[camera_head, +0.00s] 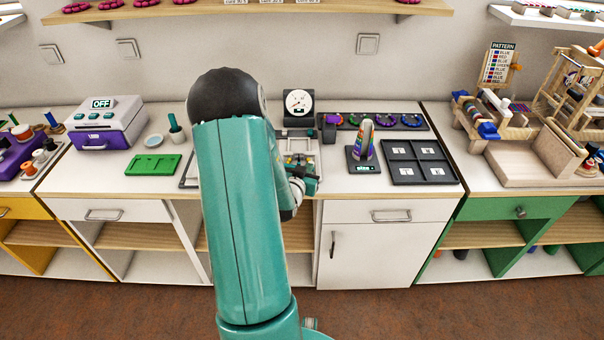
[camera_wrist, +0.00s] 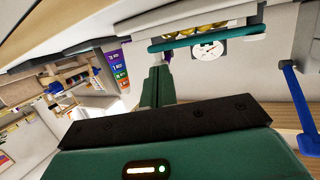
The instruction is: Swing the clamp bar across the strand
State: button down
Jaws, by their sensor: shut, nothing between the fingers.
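The bead board (camera_head: 312,150) lies on the counter in front of the dial gauge, largely hidden by my arm in the head view. In the wrist view a teal bar (camera_wrist: 205,39) spans across between pale end pieces, with a row of yellow beads (camera_wrist: 208,28) right beside it. A blue lever (camera_wrist: 296,85) stands apart at the right. I cannot tell for certain which of the two is the clamp bar. My gripper (camera_wrist: 156,68) is shut and empty, its fingertips close to the teal bar's left part; contact cannot be told.
The dial gauge (camera_head: 299,103) stands behind the board. To the right are a rack of coloured rings (camera_head: 385,121), a rainbow ring stand (camera_head: 364,146) and a dark sorting tray (camera_head: 418,163). A green board (camera_head: 153,165) and a purple-white box (camera_head: 106,125) are to the left.

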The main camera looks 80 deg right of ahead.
jog(key=shift+s+d+n+t, duration=0.15)
jog(key=shift+d+n+t, duration=0.45)
jog(key=shift+t, duration=0.2)
jog(key=shift+s+d, duration=0.1)
jog(key=shift+d, duration=0.55)
